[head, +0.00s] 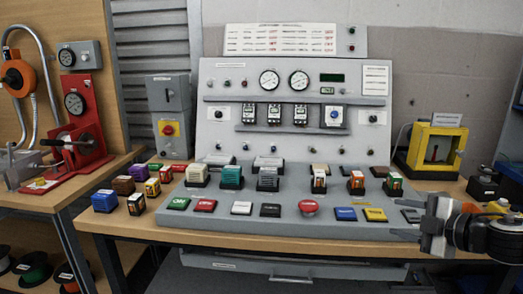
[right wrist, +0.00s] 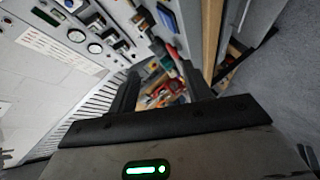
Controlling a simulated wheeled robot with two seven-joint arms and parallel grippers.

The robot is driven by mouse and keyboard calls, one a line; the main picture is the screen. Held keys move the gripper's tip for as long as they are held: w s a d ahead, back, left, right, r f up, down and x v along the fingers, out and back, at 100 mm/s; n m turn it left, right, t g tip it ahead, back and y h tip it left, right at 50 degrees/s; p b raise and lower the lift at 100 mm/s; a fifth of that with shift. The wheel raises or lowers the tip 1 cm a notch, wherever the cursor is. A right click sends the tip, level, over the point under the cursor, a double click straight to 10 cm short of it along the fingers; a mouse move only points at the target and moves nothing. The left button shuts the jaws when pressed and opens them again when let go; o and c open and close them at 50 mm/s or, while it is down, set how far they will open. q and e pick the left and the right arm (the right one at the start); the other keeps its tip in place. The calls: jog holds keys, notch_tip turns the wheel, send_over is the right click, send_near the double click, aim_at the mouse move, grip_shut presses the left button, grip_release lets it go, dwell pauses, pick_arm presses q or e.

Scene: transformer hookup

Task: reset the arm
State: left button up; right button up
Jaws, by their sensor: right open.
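My right gripper (head: 432,228) comes in from the right edge in the head view, beside the lower right corner of the grey control console (head: 290,228). Its two fingers are apart with nothing between them. In the right wrist view the fingers of my right gripper (right wrist: 160,90) also stand apart, with the console (right wrist: 105,30) beyond them to the upper left. My left gripper is not in the head view.
The wooden table (head: 150,225) carries several small coloured blocks (head: 104,201) at the left. A red press (head: 80,135) stands on the left bench. A yellow box frame (head: 437,148) stands at the back right. Wire spools (head: 32,270) lie low at the left.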

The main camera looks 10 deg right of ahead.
jog(key=s+a+f+m+g+y, duration=0.1)
jog(key=s+a+f+m, duration=0.15)
jog(key=a+f, duration=0.6)
jog(key=s+a+f+m+y, duration=0.15)
jog(key=s+a+f, duration=0.35)
jog(key=a, duration=0.6)
pick_arm(q)
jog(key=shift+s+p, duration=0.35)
jog(key=shift+p, duration=0.15)
pick_arm(e)
jog(key=s+a+f+m+g+h, duration=0.1)
jog(key=s+a+f+m, duration=0.3)
jog(key=s+m, duration=0.1)
jog(key=s+a+f+m+g+h, duration=0.1)
jog(key=s+a+f+m+h, duration=0.1)
jog(key=s+f+m, duration=0.3)
jog(key=s+a, duration=0.1)
jog(key=s, duration=0.2)
jog(key=shift+a+m, duration=0.4)
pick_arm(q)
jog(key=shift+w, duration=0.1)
pick_arm(e)
jog(key=shift+s, duration=0.1)
